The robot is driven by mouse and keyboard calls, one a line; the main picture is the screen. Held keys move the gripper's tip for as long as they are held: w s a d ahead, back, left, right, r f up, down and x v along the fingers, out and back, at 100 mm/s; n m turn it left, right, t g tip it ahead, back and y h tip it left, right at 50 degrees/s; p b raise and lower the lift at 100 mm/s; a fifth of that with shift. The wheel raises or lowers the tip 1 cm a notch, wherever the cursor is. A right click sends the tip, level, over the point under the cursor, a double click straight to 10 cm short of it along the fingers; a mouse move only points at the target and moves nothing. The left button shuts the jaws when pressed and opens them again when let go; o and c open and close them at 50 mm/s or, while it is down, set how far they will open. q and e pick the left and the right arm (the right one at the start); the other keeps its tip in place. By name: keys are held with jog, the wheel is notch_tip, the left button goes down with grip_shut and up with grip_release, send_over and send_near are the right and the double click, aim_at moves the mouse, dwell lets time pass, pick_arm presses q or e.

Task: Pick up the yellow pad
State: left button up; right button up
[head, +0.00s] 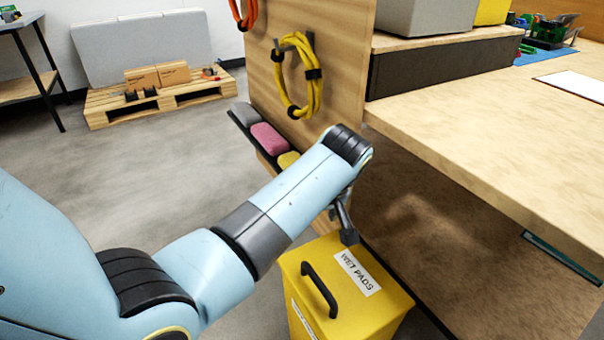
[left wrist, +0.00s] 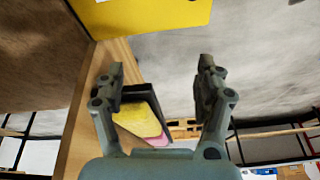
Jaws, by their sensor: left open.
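The yellow pad (head: 288,159) shows partly in the head view, on a narrow dark shelf (head: 243,126) on the side of the wooden bench. My left arm hides the rest of it. In the left wrist view the yellow pad (left wrist: 142,118) lies in the dark holder, seen between the fingers and closer to the one on the picture's left. My left gripper (head: 343,222) is open and empty; its fingers also show in the left wrist view (left wrist: 160,80). I cannot tell the exact gap to the pad. My right gripper is not in view.
A pink pad (head: 268,138) and a grey pad (head: 246,115) sit beside the yellow one. A yellow box labelled "WET PADS" (head: 388,293) stands below my left gripper. Yellow cable (head: 300,85) hangs on the panel above. The bench top (head: 480,120) is at the right.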

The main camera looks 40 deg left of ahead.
pick_arm(q)
jog(key=w+a+b, duration=0.1)
jog(key=w, duration=0.1)
jog(key=w+a+r+n+b, duration=0.1)
jog(key=w+a, duration=0.1)
jog(key=w, duration=0.1)
jog(key=w+a+r+n+b, duration=0.1)
jog(key=w, duration=0.2)
jog(key=shift+w+a+y, duration=0.2)
jog(key=shift+a+y, duration=0.1)
jog(key=shift+a, duration=0.1)
jog(key=shift+w+a+r+b, duration=0.2)
jog(key=shift+a+b, duration=0.1)
jog(key=shift+a, duration=0.1)
jog(key=shift+w+a+f, duration=0.1)
jog(key=shift+a, duration=0.2)
jog(key=a+b, duration=0.1)
jog(key=w+a+b, duration=0.1)
jog(key=a+b, duration=0.1)
jog(key=shift+w+a+f, duration=0.1)
jog(key=shift+w+a, duration=0.15)
jog(key=shift+a, duration=0.15)
jog(key=shift+a+f+b, duration=0.1)
jog(key=shift+f+b, duration=0.3)
jog(key=shift+b, duration=0.2)
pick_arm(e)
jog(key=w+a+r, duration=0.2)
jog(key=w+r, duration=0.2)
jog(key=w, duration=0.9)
